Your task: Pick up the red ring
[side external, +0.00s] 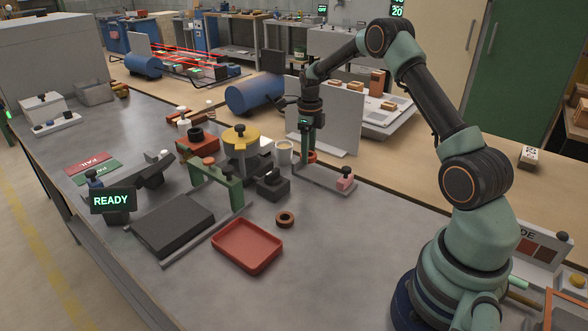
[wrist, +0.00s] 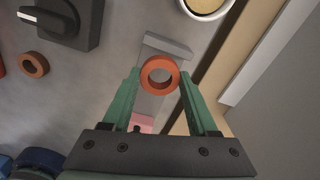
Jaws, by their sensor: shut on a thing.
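The red ring (wrist: 147,82), orange-red with a dark centre hole, sits between the two green fingers of my gripper (wrist: 160,76) in the wrist view. My gripper is shut on it. In the side view my gripper (side external: 309,154) points down at the far side of the grey bench, and the ring (side external: 311,158) shows small and partly covered at its tips. A grey bar fixture (side external: 318,177) lies below; whether the ring touches it I cannot tell. A second, brownish-orange ring (side external: 285,219) lies flat on the bench; it also shows in the wrist view (wrist: 33,74).
A black knob block (side external: 272,188) and a cup (side external: 284,153) stand left of my gripper. A pink block (side external: 345,183) sits at the bar's right end. An upright grey panel (side external: 345,112) stands close behind. A red tray (side external: 247,262) lies in front; bench right of it is clear.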

